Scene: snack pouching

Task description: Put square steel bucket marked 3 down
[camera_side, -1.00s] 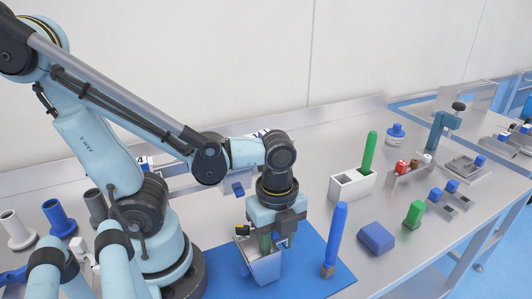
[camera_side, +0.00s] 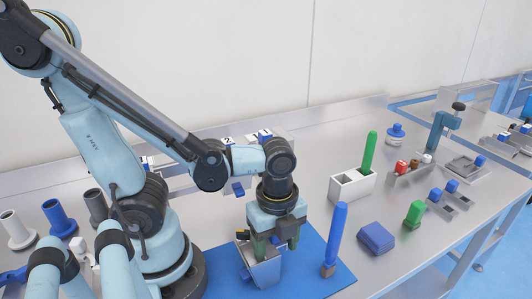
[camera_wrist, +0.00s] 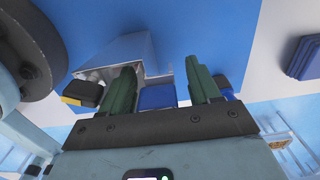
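The square steel bucket (camera_side: 266,272) stands on the blue mat (camera_side: 315,262) in the side view, below my gripper. It also shows in the wrist view (camera_wrist: 125,50), beyond the fingers. No number can be read on it. My gripper (camera_side: 276,243) points down at the bucket's top. Its two green fingers (camera_wrist: 159,85) are spread, with a blue block (camera_wrist: 156,97) between them at the bucket's rim and gaps on both sides. A black piece with a yellow end (camera_wrist: 82,93) shows left of the fingers. The bucket's inside is mostly hidden.
A blue stick with a brown end (camera_side: 335,240) stands upright just right of the bucket. A blue block (camera_side: 376,238), a green piece (camera_side: 413,214) and a white holder (camera_side: 349,188) with a green stick lie farther right. Numbered bins (camera_side: 240,160) stand behind my arm.

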